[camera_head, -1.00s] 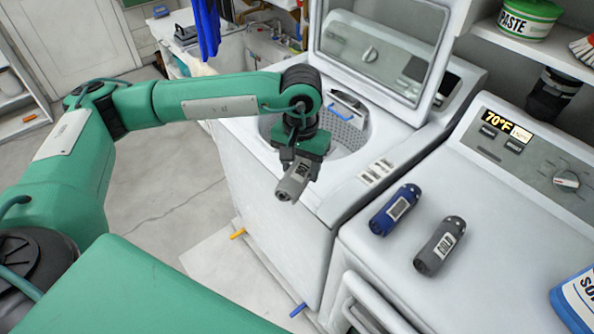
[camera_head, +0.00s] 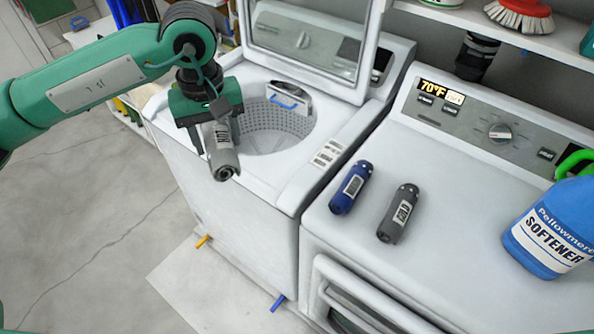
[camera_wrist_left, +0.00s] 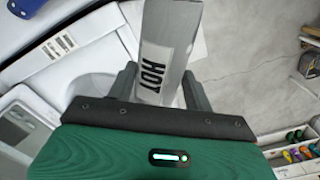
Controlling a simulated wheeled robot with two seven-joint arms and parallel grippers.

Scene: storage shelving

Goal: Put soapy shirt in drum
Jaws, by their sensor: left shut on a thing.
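My left gripper (camera_head: 205,112) is shut on a grey cylinder (camera_head: 220,150) with a white label. In the head view the gripper appears in front of the left side of the washer's open top. The perforated drum (camera_head: 285,122) is open, its lid (camera_head: 300,45) raised. I see no garment inside, though the gripper hides part of the drum. No soapy shirt can be made out; a blue cloth (camera_head: 122,10) shows at the top left. My right gripper is not in view.
A blue cylinder (camera_head: 350,188) and a grey cylinder (camera_head: 398,213) lie on the white machine (camera_head: 465,190) beside the washer. A blue softener jug (camera_head: 550,235) stands at right. A shelf (camera_head: 500,28) with a red brush (camera_head: 520,14) is above. The floor at left is clear.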

